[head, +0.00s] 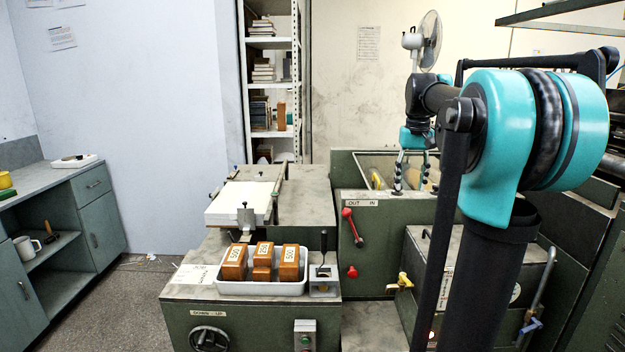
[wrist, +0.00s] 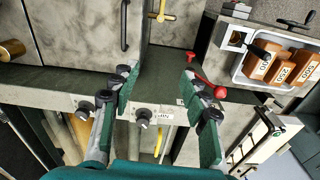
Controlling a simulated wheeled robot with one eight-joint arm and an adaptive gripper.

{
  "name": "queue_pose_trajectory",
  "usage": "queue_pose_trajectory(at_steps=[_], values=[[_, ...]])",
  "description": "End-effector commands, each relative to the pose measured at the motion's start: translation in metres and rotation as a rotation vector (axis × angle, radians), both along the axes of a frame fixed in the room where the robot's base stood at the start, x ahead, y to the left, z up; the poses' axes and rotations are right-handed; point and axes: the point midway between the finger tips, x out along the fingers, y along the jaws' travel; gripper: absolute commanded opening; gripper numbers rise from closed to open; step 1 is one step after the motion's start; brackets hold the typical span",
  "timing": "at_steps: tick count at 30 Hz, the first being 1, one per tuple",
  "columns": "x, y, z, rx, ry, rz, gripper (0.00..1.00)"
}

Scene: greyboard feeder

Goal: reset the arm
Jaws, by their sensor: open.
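My teal arm fills the right of the head view, bent at a large joint. My gripper (head: 411,186) hangs from its end with the fingers pointing down, above the green machine with the OUT IN label (head: 361,203). In the wrist view my gripper (wrist: 159,76) shows two green and grey fingers spread apart with nothing between them. The machine's front edge and a dark knob (wrist: 143,114) show behind the fingers. A red-knobbed lever (wrist: 219,92) shows close to the right finger in the wrist view; I cannot tell whether they touch.
A white tray (head: 262,287) holds orange-brown numbered blocks (head: 263,261) on the front-left machine top. A stack of white sheets (head: 238,203) lies behind it. The red lever (head: 350,221) and a yellow valve handle (head: 401,282) stick out from the machines.

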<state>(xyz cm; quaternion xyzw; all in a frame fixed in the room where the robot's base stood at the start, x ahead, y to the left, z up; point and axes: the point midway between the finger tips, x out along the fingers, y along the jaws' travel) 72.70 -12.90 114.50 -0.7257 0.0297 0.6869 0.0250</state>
Motion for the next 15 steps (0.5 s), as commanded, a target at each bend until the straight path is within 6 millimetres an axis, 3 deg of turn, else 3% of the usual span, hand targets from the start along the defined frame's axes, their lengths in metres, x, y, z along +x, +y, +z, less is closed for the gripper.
queue_pose_trajectory(at_steps=[8,11,15], values=[[-0.032,0.025,-0.075,-0.007,-0.07,0.019,0.46],[-0.057,0.039,-0.119,-0.01,-0.111,0.029,0.46],[-0.106,0.059,-0.186,-0.012,-0.176,0.046,0.46]])
